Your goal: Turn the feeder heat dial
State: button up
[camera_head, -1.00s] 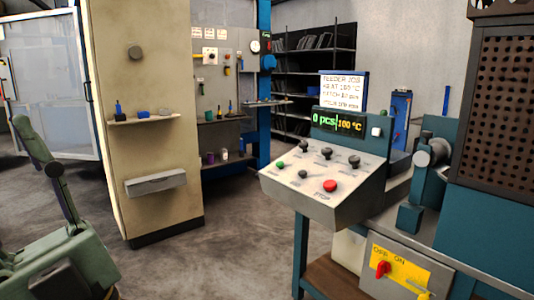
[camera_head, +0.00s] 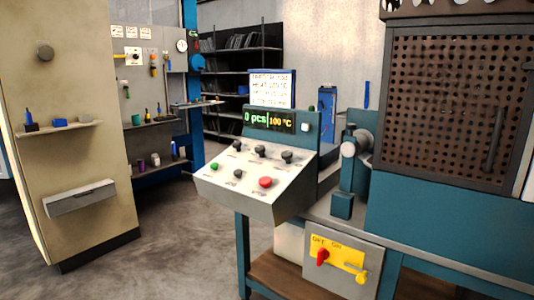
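A sloped control panel (camera_head: 222,183) stands near the middle of the head view. Its upper row has three black knobs: left (camera_head: 237,146), middle (camera_head: 260,150) and right (camera_head: 287,157). Its lower row has a green button (camera_head: 214,167), a small black knob (camera_head: 238,173) and a red button (camera_head: 265,182). The labels are too small to read, so I cannot tell which knob is the feeder heat dial. The display (camera_head: 268,121) above reads 0 pcs and 100 °C. My gripper is not in view.
A job sign (camera_head: 270,88) with blurred text stands behind the display. A teal machine with a perforated guard (camera_head: 455,100) is on the right. Below it is a yellow plate (camera_head: 345,259) with a red switch (camera_head: 322,257). A beige cabinet (camera_head: 80,160) is left; floor between is clear.

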aim_at(286, 156)
jog(key=i+j+z, duration=0.35)
jog(key=j+z, duration=0.15)
jog(key=i+j+z, duration=0.25)
jog(key=j+z, duration=0.25)
jog(key=j, duration=0.15)
jog(key=i+j+z, duration=0.1)
jog(key=j+z, duration=0.15)
jog(key=j, duration=0.1)
